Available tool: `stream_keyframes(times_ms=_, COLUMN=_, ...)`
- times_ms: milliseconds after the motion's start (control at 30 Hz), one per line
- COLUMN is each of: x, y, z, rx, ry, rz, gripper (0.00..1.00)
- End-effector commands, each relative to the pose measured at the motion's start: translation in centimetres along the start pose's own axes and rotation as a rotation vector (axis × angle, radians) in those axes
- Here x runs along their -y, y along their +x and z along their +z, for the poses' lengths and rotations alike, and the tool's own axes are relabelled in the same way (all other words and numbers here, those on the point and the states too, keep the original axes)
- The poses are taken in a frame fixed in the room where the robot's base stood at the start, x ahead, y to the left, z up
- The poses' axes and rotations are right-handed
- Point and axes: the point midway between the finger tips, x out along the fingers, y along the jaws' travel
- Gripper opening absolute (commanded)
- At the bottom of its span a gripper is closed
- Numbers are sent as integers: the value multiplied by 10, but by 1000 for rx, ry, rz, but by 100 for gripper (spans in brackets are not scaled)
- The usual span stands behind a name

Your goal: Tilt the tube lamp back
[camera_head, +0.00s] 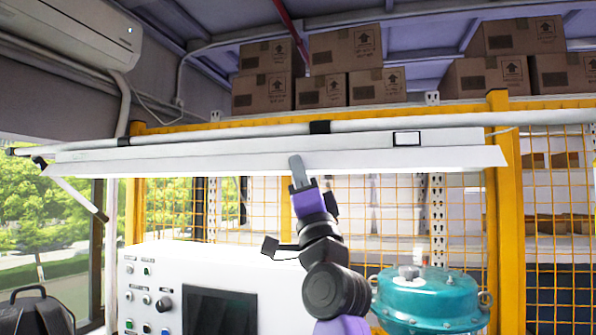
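The tube lamp (200,161) is a long white fixture running across the middle of the head view, lit along its lower edge. It hangs below a pale horizontal pipe (240,131) with black clamps. My gripper (297,167) is raised in front of the lamp near its middle. The grey finger tip overlaps the lamp's front face in the picture. I cannot tell whether it touches the lamp. Only one finger surface shows clearly, so the gap between the fingers is hidden.
A white control panel (148,262) with knobs and a dark screen (218,312) stands lower left. A teal valve actuator (428,298) stands lower right. A yellow mesh fence (506,230) is behind the lamp. Cardboard boxes (345,50) sit on the shelf above.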

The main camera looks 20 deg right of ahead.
Motion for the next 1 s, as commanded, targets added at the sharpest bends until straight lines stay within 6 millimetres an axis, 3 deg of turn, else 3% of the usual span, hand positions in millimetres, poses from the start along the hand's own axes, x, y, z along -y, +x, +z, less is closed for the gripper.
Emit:
stream_keyframes(times_ms=767, x=-1, y=-1, z=0, rx=0, ry=-1, rz=1, gripper=0)
stream_keyframes(times_ms=1000, x=-19, y=-3, z=0, rx=-1, ry=-1, rz=2, gripper=0)
